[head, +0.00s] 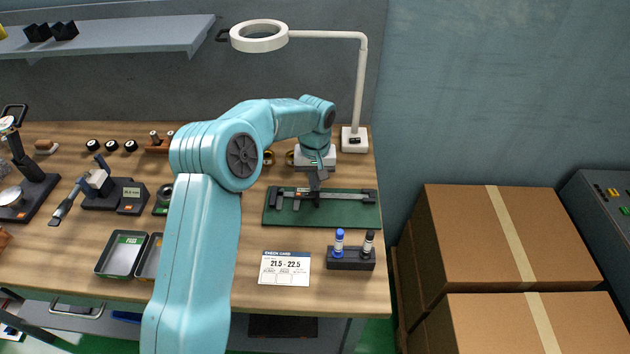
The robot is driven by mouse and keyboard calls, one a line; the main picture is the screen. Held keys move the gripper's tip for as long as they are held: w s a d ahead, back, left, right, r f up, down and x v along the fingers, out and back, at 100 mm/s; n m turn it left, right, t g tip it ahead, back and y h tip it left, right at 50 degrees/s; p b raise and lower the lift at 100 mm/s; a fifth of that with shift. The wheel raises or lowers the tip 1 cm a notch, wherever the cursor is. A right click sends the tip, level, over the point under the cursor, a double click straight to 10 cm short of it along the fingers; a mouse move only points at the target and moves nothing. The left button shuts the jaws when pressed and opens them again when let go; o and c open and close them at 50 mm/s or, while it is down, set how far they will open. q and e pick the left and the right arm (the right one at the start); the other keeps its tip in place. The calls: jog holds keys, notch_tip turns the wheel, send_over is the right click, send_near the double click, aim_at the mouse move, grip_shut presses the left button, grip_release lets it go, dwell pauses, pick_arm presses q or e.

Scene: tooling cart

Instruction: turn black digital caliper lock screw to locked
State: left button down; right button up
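The black digital caliper (345,195) lies lengthwise on a green mat (360,217) at the right part of the bench. My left arm comes in from below, bends over the bench and points down at the caliper. My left gripper (314,187) is at the caliper's left-middle part, over or touching its slider; I cannot tell which. Its fingers are small and dark against the caliper, so I cannot see whether they are open or shut. The lock screw cannot be made out and may be behind the fingers. My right gripper is not in view.
A white ring lamp (354,140) stands behind the mat. In front are a check card (285,268) and a marker holder (351,259) with two markers. Trays (122,254) and a gauge in a stand (115,196) are at left. Cardboard boxes (500,240) stand right of the bench.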

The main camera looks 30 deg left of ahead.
pick_arm(q)
jog(key=shift+m, duration=0.3)
jog(key=c, duration=1.3)
grip_release()
jog(key=shift+c, duration=0.2)
notch_tip(320, 180, up, 16)
jog(key=shift+r, duration=0.2)
